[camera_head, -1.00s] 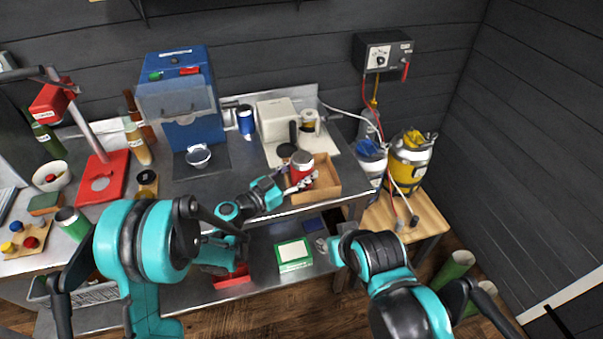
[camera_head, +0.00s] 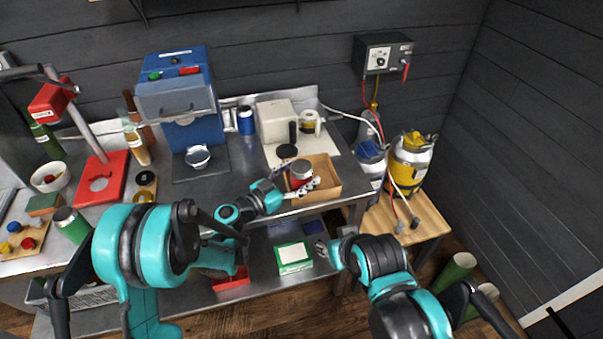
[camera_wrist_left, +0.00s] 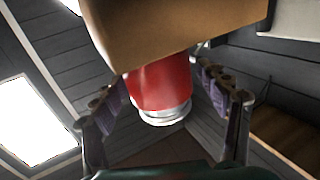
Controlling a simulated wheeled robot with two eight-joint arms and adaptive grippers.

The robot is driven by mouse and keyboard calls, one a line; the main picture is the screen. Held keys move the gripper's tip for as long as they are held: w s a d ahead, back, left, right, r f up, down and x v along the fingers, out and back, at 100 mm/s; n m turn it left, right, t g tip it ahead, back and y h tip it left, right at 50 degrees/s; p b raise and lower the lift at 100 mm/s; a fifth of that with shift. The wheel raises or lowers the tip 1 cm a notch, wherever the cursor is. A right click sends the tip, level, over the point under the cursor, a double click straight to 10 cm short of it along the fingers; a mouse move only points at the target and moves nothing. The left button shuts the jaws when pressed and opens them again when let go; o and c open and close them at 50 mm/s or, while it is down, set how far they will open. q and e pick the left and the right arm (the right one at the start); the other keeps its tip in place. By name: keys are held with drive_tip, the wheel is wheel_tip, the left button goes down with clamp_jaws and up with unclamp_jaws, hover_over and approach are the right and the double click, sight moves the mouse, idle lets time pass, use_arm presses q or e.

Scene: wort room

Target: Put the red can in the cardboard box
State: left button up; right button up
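The red can (camera_head: 300,178) with a silver top is inside the cardboard box (camera_head: 328,179), near its left front side. It looks upright; its base is hidden. My left gripper (camera_head: 297,177) is open, with its fingers spread on either side of the can. In the left wrist view, the can (camera_wrist_left: 163,82) shows between the open fingers (camera_wrist_left: 168,108), with a gap on each side, and the cardboard (camera_wrist_left: 180,25) covers part of it. My right gripper (camera_head: 327,250) is low in front of the bench, small and partly hidden by its own arm.
A black round piece (camera_head: 287,151) and a glass jug (camera_head: 310,122) are behind the box. A white machine (camera_head: 275,119), a blue can (camera_head: 245,120) and a blue machine (camera_head: 183,100) stand farther left. A green-and-white box (camera_head: 293,257) lies on the lower shelf.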

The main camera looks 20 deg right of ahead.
use_arm(q)
drive_tip(key=shift+s+f, duration=0.1)
drive_tip(key=shift+f, duration=0.05)
drive_tip(key=shift+r, duration=0.2)
drive_tip(key=shift+a+r+p, duration=0.45)
drive_tip(key=shift+r+p, duration=0.05)
drive_tip(key=shift+p, duration=0.4)
drive_tip(key=p+v, duration=0.1)
drive_tip(key=v, duration=1)
drive_tip(key=shift+s, duration=0.15)
drive_tip(key=s+a+r+n+y, duration=0.1)
drive_tip(key=s+a+n+y, duration=0.5)
drive_tip(key=a, duration=0.5)
drive_tip(key=s+a+r+n+g+y, duration=0.1)
drive_tip(key=s+a+n+y, duration=0.5)
drive_tip(key=s+a+y, duration=0.4)
drive_tip(key=s+a, duration=0.2)
drive_tip(key=s, duration=0.1)
drive_tip(key=shift+a+r+n, duration=0.25)
drive_tip(key=shift+a+n, duration=0.05)
